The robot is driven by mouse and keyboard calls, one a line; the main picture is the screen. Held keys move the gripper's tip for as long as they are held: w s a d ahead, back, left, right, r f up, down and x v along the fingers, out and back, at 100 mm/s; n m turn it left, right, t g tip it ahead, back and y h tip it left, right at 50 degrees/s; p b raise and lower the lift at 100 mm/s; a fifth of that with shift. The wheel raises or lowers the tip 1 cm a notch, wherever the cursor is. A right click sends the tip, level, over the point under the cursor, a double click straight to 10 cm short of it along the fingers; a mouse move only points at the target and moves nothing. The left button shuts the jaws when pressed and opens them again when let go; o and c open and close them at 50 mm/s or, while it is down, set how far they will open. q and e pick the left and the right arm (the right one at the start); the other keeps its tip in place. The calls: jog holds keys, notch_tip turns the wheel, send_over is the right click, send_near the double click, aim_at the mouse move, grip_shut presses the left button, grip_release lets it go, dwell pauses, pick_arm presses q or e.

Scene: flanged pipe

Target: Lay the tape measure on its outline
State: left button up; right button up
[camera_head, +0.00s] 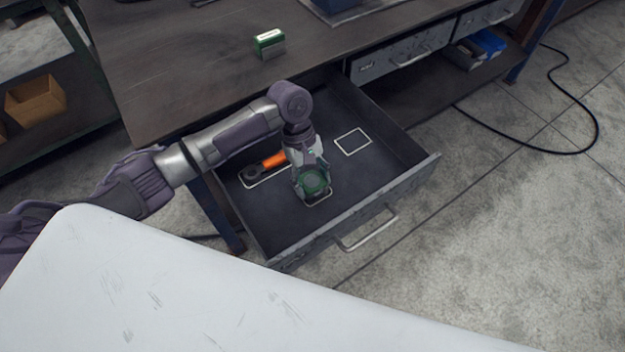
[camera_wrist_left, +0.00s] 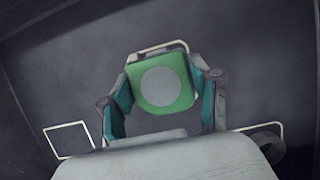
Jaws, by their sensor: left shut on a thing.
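The tape measure (camera_head: 314,182) is green with a round grey face, and it is inside the open drawer (camera_head: 275,245). My left gripper (camera_head: 311,172) points down into the drawer and is shut on it. In the left wrist view the tape measure (camera_wrist_left: 161,83) sits between the two teal fingers of the gripper (camera_wrist_left: 163,88). A white outline (camera_head: 322,200) shows partly from under the tape measure. Its edge also shows past the tape measure in the left wrist view (camera_wrist_left: 165,46). I cannot tell whether the tape measure touches the drawer floor. My right gripper is not in view.
An orange and black tool (camera_head: 268,164) lies in another white outline at the drawer's left. An empty square outline (camera_head: 352,141) is at the drawer's right. A green and white box (camera_head: 269,44) stands on the workbench (camera_head: 190,60) above.

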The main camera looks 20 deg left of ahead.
pick_arm(q)
jog(key=o, duration=1.5)
jog(key=shift+f, duration=0.1)
jog(key=p+v, duration=0.1)
jog(key=v, duration=1.1)
